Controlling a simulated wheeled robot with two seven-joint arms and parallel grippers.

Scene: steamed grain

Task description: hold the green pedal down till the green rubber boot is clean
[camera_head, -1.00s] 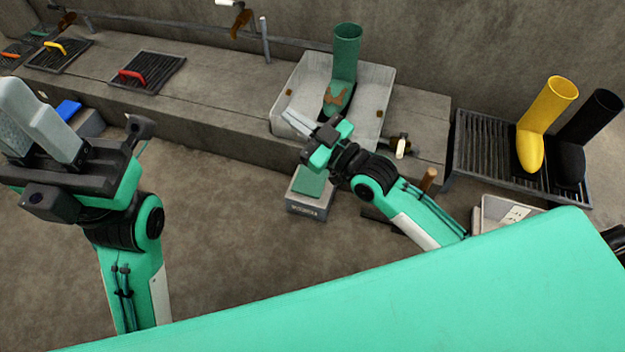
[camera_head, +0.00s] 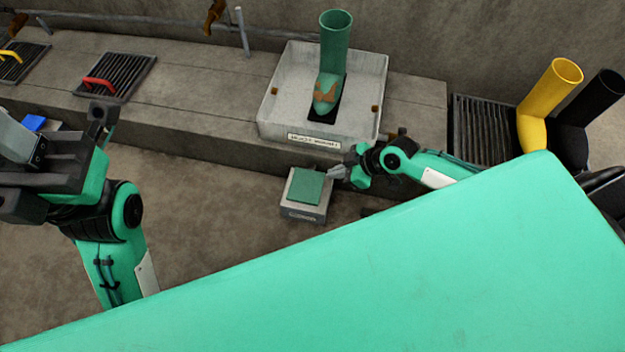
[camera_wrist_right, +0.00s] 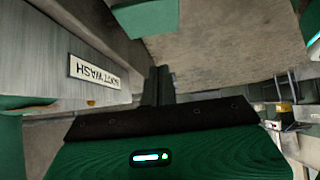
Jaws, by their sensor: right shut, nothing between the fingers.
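The green rubber boot (camera_head: 335,45) stands upright in the grey wash basin (camera_head: 270,108), with brown dirt on its foot. The green pedal (camera_head: 305,186) sits on a grey box on the floor in front of the basin. My right gripper (camera_head: 335,172) is shut and empty, just right of the pedal and near its height. I cannot tell if it touches the pedal. The right wrist view shows the shut fingers (camera_wrist_right: 158,85) and the green pedal top (camera_wrist_right: 150,17) beyond them. My left gripper (camera_head: 15,140) is at the left edge, partly cut off; its opening is unclear.
A label (camera_head: 314,142) is on the basin's front. A yellow boot (camera_head: 548,100) and a black boot (camera_head: 590,105) stand at the right by a grate (camera_head: 480,125). A grate with a red handle (camera_head: 115,80) lies on the ledge at left. The floor left of the pedal is clear.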

